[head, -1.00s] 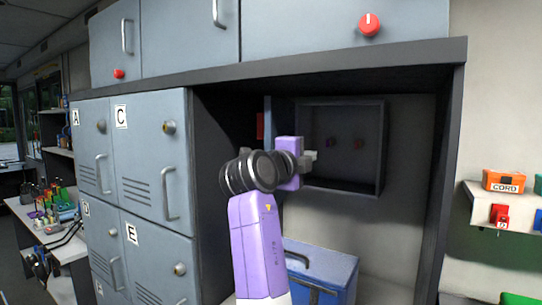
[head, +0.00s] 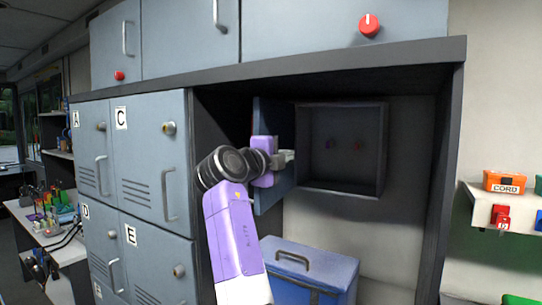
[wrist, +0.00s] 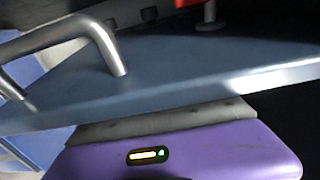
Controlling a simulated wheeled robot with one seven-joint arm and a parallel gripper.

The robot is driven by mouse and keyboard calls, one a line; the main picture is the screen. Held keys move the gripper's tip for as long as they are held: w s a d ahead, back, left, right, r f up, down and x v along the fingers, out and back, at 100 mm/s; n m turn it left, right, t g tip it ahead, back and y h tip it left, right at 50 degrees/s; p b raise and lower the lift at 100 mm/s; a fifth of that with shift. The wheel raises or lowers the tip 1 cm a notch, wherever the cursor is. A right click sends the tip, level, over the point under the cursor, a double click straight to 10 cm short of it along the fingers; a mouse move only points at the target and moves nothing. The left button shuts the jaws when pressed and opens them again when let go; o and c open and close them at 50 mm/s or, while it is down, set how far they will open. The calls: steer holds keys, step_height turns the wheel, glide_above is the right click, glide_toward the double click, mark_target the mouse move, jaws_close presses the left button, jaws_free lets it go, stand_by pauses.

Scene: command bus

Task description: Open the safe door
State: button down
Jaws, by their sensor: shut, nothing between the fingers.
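The safe (head: 343,186) is a dark open box on the back wall of the niche, with its inside in view. Its blue-grey door (head: 284,192) stands swung open at the left side of the box. My gripper (head: 287,157) is shut and empty, in front of the door's inner face in the head view. Whether my fingers touch the door is hidden.
A blue case (head: 325,266) with a handle stands below the safe. Grey lockers (head: 145,185) border the niche on the left. A shelf with an orange box (head: 504,181) is at the right. The space before the safe opening is clear.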

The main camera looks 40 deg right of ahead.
steer(key=s+b, duration=0.2)
steer(key=b, duration=0.1)
steer(key=shift+s+d, duration=0.1)
steer(key=shift+d, duration=0.3)
stand_by(1.1)
steer(key=b+v, duration=0.5)
steer(key=v, duration=2)
steer(key=shift+b, duration=0.4)
steer(key=shift+r, duration=0.1)
